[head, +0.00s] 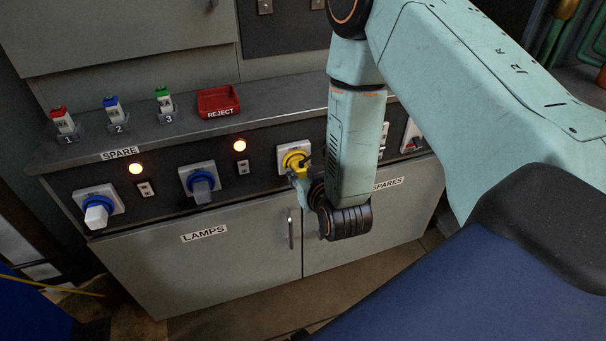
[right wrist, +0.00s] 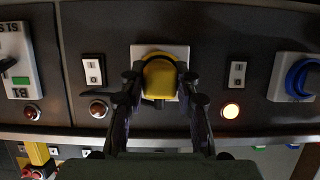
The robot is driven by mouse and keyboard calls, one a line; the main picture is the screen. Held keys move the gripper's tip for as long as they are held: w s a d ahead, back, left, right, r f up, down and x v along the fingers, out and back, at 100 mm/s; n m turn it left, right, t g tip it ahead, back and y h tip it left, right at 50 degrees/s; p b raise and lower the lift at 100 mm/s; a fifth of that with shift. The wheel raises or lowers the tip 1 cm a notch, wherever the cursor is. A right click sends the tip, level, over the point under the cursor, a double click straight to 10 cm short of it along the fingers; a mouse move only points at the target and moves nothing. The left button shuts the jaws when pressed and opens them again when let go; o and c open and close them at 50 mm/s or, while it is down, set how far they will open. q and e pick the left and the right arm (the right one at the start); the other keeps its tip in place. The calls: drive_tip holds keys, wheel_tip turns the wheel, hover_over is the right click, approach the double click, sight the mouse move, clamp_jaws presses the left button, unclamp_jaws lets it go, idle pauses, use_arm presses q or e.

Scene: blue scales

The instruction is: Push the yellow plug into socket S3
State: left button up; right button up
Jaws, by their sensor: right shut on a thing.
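The yellow plug (head: 301,164) is at a yellow socket (head: 290,154) on a white square plate in the dark front panel. My right gripper (head: 303,170) is at the plug, partly hidden by my forearm. In the right wrist view the plug (right wrist: 160,80) sits between the two fingers of my right gripper (right wrist: 160,85), which is shut on it. The plug covers most of the socket plate (right wrist: 141,51), so I cannot tell how deep it sits. No S3 label is readable. My left gripper is not in view.
Two blue sockets with plugs (head: 97,214) (head: 201,187) are to the left. Lit lamps (head: 136,169) (head: 240,146) and rocker switches (head: 145,189) sit between. Above, the ledge holds numbered spares (head: 112,112) and a red REJECT tray (head: 218,101). In the wrist view one lamp (right wrist: 98,109) is unlit.

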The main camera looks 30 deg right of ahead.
drive_tip(key=shift+w, duration=0.2)
drive_tip(key=o, duration=1.1)
drive_tip(key=shift+o, duration=0.2)
drive_tip(key=v, duration=0.7)
drive_tip(key=shift+s, duration=0.25)
drive_tip(key=shift+a, duration=0.1)
